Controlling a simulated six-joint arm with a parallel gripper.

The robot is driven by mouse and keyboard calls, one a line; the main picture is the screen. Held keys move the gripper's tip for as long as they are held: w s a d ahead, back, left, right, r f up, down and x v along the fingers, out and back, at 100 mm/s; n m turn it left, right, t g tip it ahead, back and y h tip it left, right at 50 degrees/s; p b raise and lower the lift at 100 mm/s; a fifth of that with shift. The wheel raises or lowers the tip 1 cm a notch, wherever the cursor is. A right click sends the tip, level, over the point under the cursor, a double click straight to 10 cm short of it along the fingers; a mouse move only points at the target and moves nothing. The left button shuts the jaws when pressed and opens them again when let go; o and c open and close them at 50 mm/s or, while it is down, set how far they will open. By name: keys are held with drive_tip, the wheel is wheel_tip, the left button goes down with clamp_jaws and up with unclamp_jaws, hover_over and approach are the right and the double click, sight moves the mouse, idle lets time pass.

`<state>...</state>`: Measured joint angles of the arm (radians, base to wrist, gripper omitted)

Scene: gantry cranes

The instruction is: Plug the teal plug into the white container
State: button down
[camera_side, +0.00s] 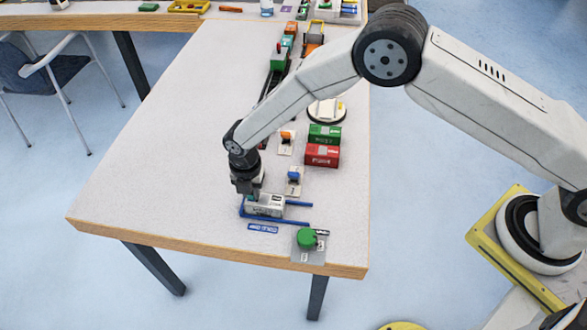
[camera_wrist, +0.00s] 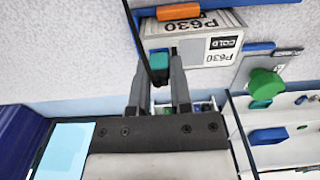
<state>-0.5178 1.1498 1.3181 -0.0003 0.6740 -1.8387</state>
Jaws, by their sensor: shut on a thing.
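The white container (camera_side: 265,208) lies in the blue bay frame (camera_side: 292,220) near the front of the table. In the wrist view the container (camera_wrist: 190,38) shows P630 lettering and a COLD label. The teal plug (camera_wrist: 159,61) is between the fingers of my gripper (camera_wrist: 159,66), which is shut on it, with a black cable running up beside it. The plug is right at the container's near face; I cannot tell whether it is seated in a socket. In the side view my gripper (camera_side: 246,192) is at the container's left end, mostly hiding the plug.
A green knob (camera_side: 306,238) on a grey plate stands at the front edge, right of a blue sign (camera_side: 263,229). Blue (camera_side: 294,174) and orange (camera_side: 287,135) plugs on stands, and red (camera_side: 322,156) and green (camera_side: 324,134) containers, are behind. The table's left side is clear.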

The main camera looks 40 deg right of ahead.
drive_tip(key=shift+f, duration=0.15)
idle(0.3)
unclamp_jaws()
idle(0.4)
drive_tip(key=shift+r, duration=3.5)
